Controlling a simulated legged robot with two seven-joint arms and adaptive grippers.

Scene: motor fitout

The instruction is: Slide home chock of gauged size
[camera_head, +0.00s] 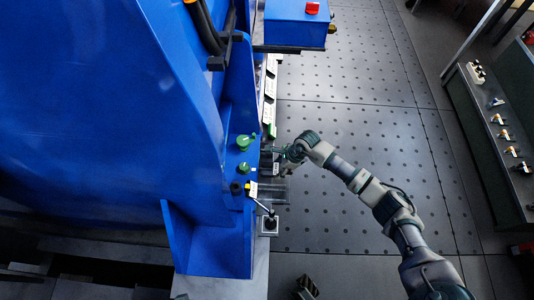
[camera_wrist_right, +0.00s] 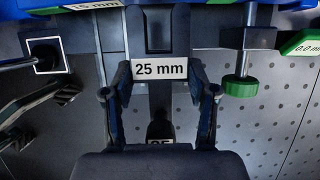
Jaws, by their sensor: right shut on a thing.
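My right gripper (camera_head: 286,157) is beside the lower edge of the large blue motor housing (camera_head: 110,90). In the right wrist view its two fingers (camera_wrist_right: 158,92) are on either side of a dark chock (camera_wrist_right: 160,105), and it is shut on it. A white label reading 25 mm (camera_wrist_right: 160,68) is just beyond the fingertips, in line with the chock. The far end of the chock and its exact fit are hard to make out. My left gripper is not in view.
Green knobs (camera_head: 243,142) stand on the blue housing, and a green-knobbed screw (camera_wrist_right: 240,87) is right of the fingers. A 15 mm label (camera_wrist_right: 82,10) is at upper left. A bench (camera_head: 500,130) with several small handled pieces is at right.

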